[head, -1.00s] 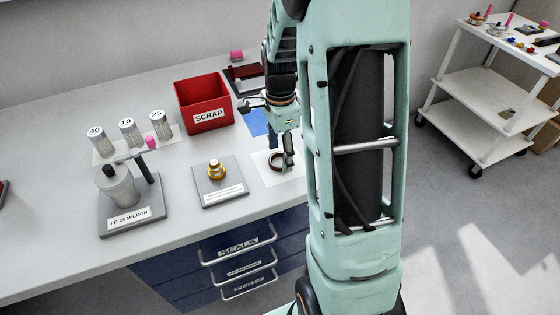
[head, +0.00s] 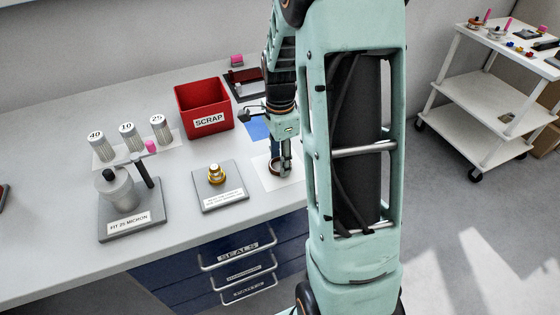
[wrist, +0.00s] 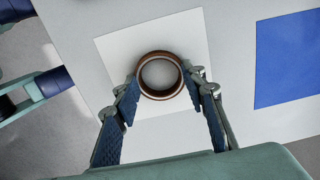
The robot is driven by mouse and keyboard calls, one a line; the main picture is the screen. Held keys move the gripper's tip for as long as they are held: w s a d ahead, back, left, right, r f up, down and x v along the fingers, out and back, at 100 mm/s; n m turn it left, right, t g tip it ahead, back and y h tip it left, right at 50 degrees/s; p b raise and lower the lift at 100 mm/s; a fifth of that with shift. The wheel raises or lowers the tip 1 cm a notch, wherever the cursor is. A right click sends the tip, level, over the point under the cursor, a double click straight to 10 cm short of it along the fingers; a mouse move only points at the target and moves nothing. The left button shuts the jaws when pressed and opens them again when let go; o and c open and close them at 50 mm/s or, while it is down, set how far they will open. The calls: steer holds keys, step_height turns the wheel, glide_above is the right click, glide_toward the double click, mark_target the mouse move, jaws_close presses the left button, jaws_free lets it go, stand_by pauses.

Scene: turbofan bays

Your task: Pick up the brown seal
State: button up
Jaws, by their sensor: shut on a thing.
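The brown seal (wrist: 159,53) is a ring on a white square sheet (wrist: 112,52) in the wrist view. My gripper (wrist: 166,88) has its two blue-padded fingers at the left and right of the ring, shut on it from outside. In the head view the seal (head: 273,172) shows in part at the fingers of my gripper (head: 281,165), over the white sheet (head: 268,183). I cannot tell whether the seal is clear of the sheet.
A red SCRAP bin (head: 205,123), a grey plate with a brass fitting (head: 216,174) and a filter stand (head: 120,192) are to the left. A blue sheet (wrist: 286,60) lies beside the white one. A white cart (head: 475,85) stands far right.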

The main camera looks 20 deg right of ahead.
steer(key=shift+r+p, duration=0.4)
steer(key=shift+r, duration=0.2)
steer(key=r+p, duration=0.2)
steer(key=r, duration=0.1)
steer(key=shift+s+r, duration=0.2)
steer(key=shift+s, duration=0.15)
steer(key=s+a+r+p, duration=0.2)
steer(key=s+r+p, duration=0.5)
steer(key=s, duration=0.6)
steer(key=shift+a+r, duration=0.35)
steer(key=shift+r, duration=0.3)
